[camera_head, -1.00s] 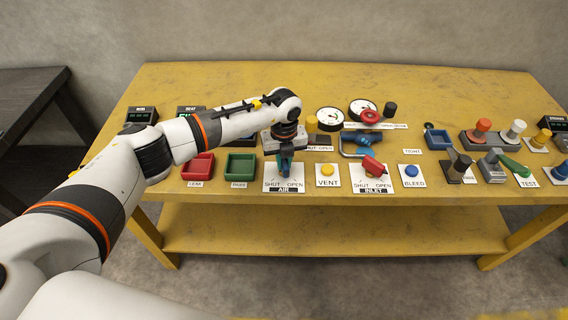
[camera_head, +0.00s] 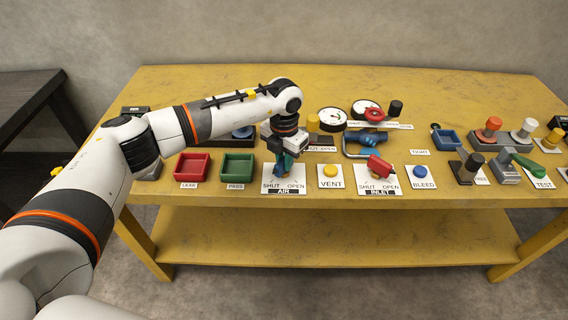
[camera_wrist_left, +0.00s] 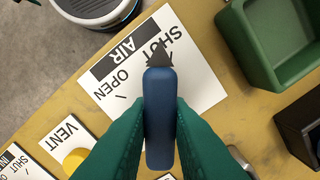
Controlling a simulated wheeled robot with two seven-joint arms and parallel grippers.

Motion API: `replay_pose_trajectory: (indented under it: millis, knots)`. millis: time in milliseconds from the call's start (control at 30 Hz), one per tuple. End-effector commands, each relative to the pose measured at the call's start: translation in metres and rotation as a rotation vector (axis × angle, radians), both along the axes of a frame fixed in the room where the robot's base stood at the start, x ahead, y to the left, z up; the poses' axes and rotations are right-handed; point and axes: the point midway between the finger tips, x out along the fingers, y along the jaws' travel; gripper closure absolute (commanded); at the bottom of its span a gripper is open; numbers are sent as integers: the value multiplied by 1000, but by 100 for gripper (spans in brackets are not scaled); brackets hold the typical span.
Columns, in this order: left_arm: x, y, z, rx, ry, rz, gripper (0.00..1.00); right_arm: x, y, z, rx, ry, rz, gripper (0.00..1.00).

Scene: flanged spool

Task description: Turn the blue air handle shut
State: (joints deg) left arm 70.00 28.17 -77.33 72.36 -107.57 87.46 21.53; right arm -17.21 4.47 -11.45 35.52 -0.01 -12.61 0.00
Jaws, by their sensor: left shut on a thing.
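The blue air handle (camera_head: 280,170) stands on the white AIR plate (camera_head: 268,183), with SHUT printed on the left and OPEN on the right in the head view. My left gripper (camera_head: 284,160) is over it from above. In the left wrist view, the green fingers of the left gripper (camera_wrist_left: 160,130) are closed on both sides of the blue handle (camera_wrist_left: 160,105). The handle's dark pointed tip lies by the word SHUT, away from OPEN. The fingers hide part of the handle. My right gripper is not in view.
A green bin (camera_head: 237,167) and a red bin (camera_head: 192,167) lie left of the AIR plate. A yellow VENT button (camera_head: 330,170) and the red inlet handle (camera_head: 376,165) are to its right. Two gauges and a blue-bodied valve stand behind. The table's front edge is close.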

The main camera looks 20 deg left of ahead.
Motion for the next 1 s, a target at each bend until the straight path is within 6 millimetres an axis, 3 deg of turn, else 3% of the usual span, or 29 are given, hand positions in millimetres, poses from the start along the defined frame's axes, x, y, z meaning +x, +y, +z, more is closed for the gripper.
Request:
replay_pose_trajectory:
  millis: [367, 867, 900, 1000]
  knots:
    - [1, 0, 1, -2, -4, -138, 100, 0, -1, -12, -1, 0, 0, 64]
    - [1, 0, 1, -1, -4, -154, 100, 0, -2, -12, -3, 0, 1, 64]
    - [1, 0, 1, -1, -4, -154, 78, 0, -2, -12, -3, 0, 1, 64]
    - [1, 0, 1, 0, -3, -154, 61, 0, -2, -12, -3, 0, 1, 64]
